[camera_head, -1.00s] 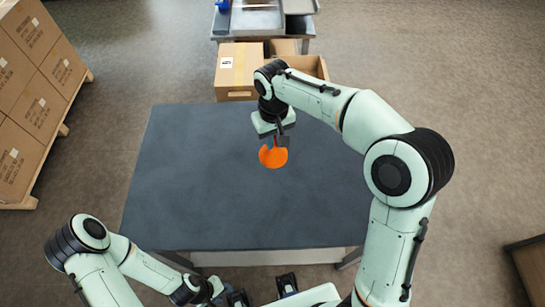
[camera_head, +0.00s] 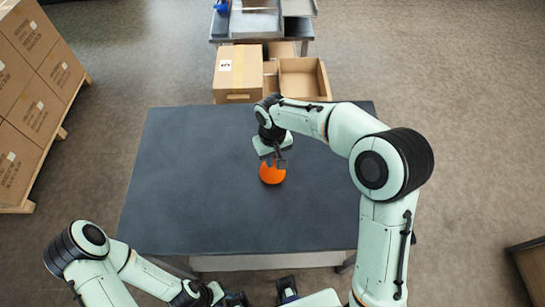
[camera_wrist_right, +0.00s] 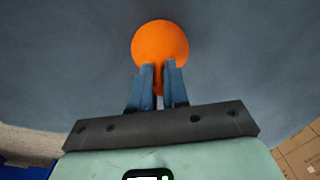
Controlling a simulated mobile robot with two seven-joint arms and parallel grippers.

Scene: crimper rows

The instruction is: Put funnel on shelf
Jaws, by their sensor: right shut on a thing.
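The orange funnel (camera_head: 272,174) is over the middle of the dark table (camera_head: 200,200) in the head view. My right gripper (camera_head: 273,160) is shut on it from above. In the right wrist view the funnel's round orange mouth (camera_wrist_right: 160,44) shows beyond the blue fingers (camera_wrist_right: 160,85), which close on its narrow part. I cannot tell how high it is above the table. My left gripper (camera_head: 236,298) is partly seen at the bottom edge, away from the funnel, and its jaw state is unclear. I cannot make out for sure which surface is the shelf.
A closed carton (camera_head: 238,74) and an open box (camera_head: 305,79) stand behind the table's far edge. Behind them is a grey stand with metal trays (camera_head: 256,22). Stacked cartons (camera_head: 28,90) stand on a pallet at left. The tabletop around the funnel is bare.

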